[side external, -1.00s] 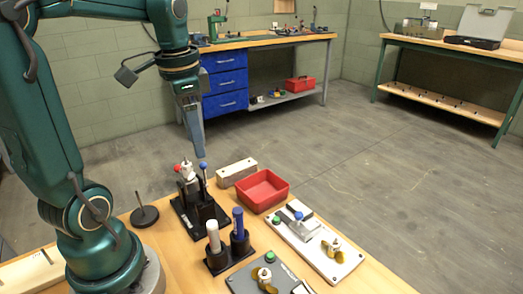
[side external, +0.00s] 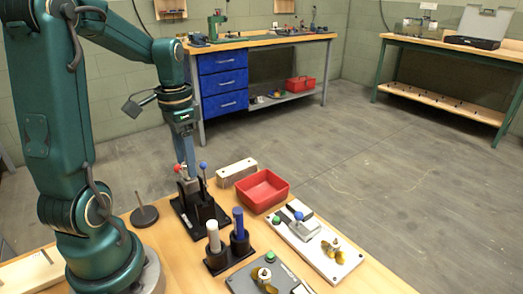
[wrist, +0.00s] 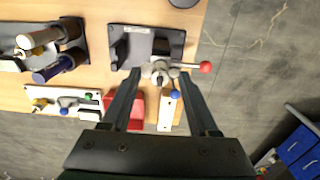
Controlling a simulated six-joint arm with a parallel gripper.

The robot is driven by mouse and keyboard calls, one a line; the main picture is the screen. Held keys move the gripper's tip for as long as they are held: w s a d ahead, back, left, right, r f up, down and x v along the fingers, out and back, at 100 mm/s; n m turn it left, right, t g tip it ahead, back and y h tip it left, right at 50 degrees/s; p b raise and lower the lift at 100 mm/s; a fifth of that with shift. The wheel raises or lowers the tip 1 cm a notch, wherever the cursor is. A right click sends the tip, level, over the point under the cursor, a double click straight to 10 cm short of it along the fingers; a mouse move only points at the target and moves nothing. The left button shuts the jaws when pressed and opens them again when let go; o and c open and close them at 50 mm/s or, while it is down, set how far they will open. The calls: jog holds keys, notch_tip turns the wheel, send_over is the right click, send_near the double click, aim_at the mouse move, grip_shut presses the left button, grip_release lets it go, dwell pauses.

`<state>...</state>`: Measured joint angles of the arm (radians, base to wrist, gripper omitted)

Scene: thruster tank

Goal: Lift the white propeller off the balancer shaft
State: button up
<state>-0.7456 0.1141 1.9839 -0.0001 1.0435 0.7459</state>
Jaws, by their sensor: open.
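The balancer is a black stand (side external: 187,222) near the far edge of the wooden table. A red-knobbed lever (side external: 176,168) and a blue ball-topped rod (side external: 203,166) stand on it. In the wrist view the white propeller (wrist: 160,70) sits on the balancer shaft, with the red knob (wrist: 205,67) to its right. My gripper (wrist: 159,75) is open, pointing down, with one finger on each side of the propeller. In the side view my gripper (side external: 187,176) is low over the stand and hides most of the propeller. I cannot tell whether the fingers touch it.
A red tray (side external: 283,195) and a pale block (side external: 237,173) stand right of the balancer. A holder has a white cylinder (side external: 213,237) and a blue cylinder (side external: 238,222). A white plate (side external: 345,266) carries a gold propeller. A dark disc with a rod (side external: 145,215) stands left.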

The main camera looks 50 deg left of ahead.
grip_shut()
jog(key=shift+r, duration=0.1)
jog(key=shift+r, duration=4.9)
